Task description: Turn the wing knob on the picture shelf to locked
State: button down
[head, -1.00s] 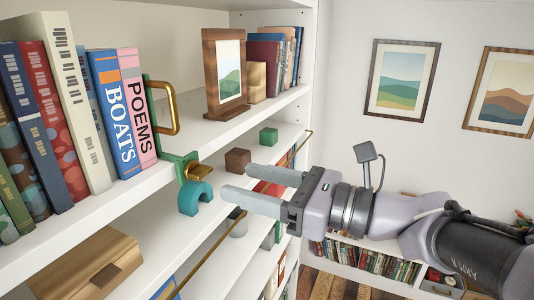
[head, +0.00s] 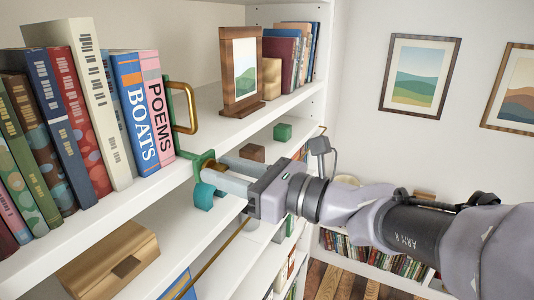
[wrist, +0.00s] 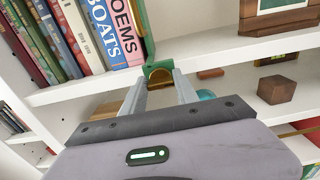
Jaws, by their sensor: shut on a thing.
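The brass wing knob (head: 210,165) sits on a green bracket (head: 190,160) at the front edge of the shelf, beside the pink POEMS book. My gripper (head: 216,173) reaches in from the right and is shut on the knob, which is mostly hidden by the fingers in the head view. In the wrist view, the brass knob (wrist: 160,76) shows between the tips of my gripper (wrist: 160,88), below the green bracket (wrist: 148,40). I cannot tell the knob's exact angle or any lock mark.
A brass handle (head: 190,105) rises from the bracket. A teal arch (head: 204,196) lies just below my fingers. A brown block (head: 252,152) and a green block (head: 283,132) stand on the lower shelf. Books (head: 128,115) fill the left; a framed picture (head: 241,75) stands behind.

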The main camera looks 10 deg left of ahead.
jog(key=shift+f+b, duration=0.1)
jog(key=shift+b, duration=0.25)
jog(key=n+b, duration=0.9)
jog(key=b, duration=0.3)
jog(key=n+b, duration=0.8)
jog(key=b, duration=0.5)
jog(key=shift+s+a+f+n, duration=0.1)
jog(key=shift+s+f+n, duration=0.1)
jog(key=shift+n, duration=0.2)
jog(key=shift+r, duration=0.1)
jog(key=c, duration=0.9)
grip_release()
